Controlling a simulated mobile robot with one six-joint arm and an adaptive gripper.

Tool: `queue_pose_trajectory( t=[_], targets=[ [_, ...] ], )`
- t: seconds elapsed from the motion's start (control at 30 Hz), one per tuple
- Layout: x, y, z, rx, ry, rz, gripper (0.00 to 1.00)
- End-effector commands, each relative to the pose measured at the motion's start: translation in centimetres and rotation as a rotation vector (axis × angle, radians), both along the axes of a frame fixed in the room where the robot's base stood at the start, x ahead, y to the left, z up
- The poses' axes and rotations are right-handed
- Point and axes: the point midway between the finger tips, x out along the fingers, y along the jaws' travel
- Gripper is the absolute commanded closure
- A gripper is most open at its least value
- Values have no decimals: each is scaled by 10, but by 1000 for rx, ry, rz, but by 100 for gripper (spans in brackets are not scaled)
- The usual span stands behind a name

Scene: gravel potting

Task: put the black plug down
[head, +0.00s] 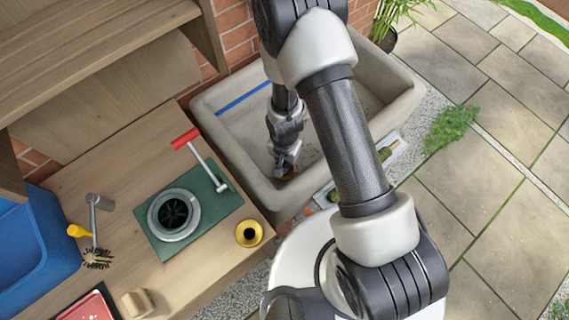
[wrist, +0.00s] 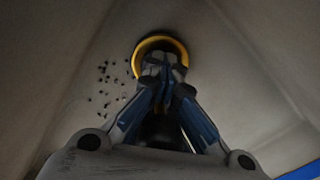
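My gripper (head: 285,170) reaches down into the stone trough (head: 222,106) in the head view. In the wrist view my gripper (wrist: 164,66) has its fingertips close together, in front of a yellow ring (wrist: 137,55) on the trough floor. The fingertips overlap the ring's lower part and hide most of its middle. I cannot make out a black plug. The dim picture does not show whether something thin is between the fingertips, or whether they touch the ring.
Small black bits (wrist: 104,72) are scattered beside the ring. The trough's walls rise around my gripper.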

Motion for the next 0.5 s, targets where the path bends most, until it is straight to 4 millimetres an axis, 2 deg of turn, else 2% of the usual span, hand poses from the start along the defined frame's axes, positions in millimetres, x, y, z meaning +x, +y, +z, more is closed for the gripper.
queue_pose_trajectory(
  t=[0.3,0.5],
  targets=[
    [0,0,-2,0,0,0,100],
    [0,0,-1,0,0,0,87]
  ],
)
